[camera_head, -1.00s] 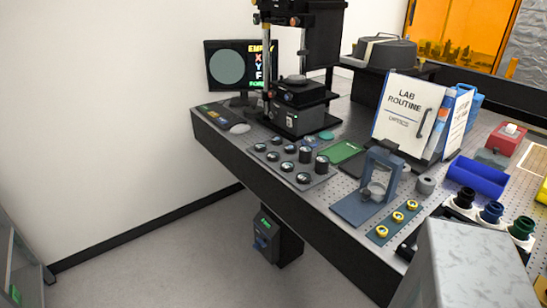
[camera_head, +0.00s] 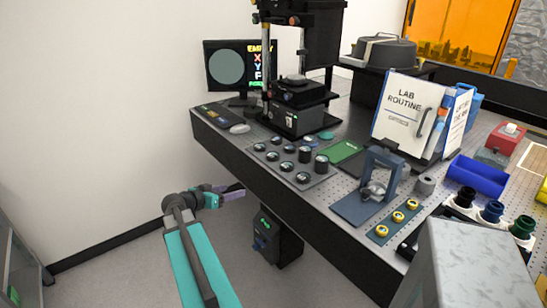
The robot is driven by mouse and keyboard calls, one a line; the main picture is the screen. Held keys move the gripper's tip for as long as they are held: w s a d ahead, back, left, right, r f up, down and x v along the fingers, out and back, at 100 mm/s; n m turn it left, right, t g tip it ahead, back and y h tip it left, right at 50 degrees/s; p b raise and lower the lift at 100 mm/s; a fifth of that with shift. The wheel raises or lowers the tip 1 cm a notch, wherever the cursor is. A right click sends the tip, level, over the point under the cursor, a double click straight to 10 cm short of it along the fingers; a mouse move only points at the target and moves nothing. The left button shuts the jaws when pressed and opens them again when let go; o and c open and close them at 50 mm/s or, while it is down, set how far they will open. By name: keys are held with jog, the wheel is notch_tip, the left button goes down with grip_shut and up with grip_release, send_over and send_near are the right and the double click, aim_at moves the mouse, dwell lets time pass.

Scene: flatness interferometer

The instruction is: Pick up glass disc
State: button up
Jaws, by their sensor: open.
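A small clear round piece, which looks like a glass disc (camera_head: 376,189), sits at the blue-grey upright frame (camera_head: 396,166) on its base plate near the table's front edge. Another pale round piece (camera_head: 296,78) lies on the stage of the black interferometer (camera_head: 297,119). I cannot tell for sure which is the glass disc. My gripper (camera_head: 236,191) is open and appears empty. It shows in front of the table's left side, left of and apart from both pieces. Its finger gap is small and hard to see.
A grey tray with several round dark parts (camera_head: 272,156) lies at the table's front edge (camera_head: 258,177). A green plate (camera_head: 344,152), yellow-ringed parts (camera_head: 398,217), a lab routine board (camera_head: 405,110) and a blue bin (camera_head: 477,176) crowd the top. The floor on the left is clear.

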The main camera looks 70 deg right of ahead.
jog(key=s+d+r+m+g+h, duration=0.1)
jog(key=s+d+r+m, duration=0.2)
jog(key=r, duration=0.6)
jog(key=s+d, duration=0.2)
jog(key=d, duration=0.1)
jog(key=shift+r+g+h, duration=0.3)
jog(key=shift+g, duration=0.1)
jog(key=shift+s, duration=0.1)
jog(key=p, duration=0.2)
send_near(273, 156)
jog(key=d, duration=0.3)
jog(key=shift+s+d+f, duration=0.25)
jog(key=shift+s+d, duration=0.1)
jog(key=shift+s, duration=0.15)
jog(key=shift+d+p, duration=0.1)
jog(key=shift+p, duration=0.25)
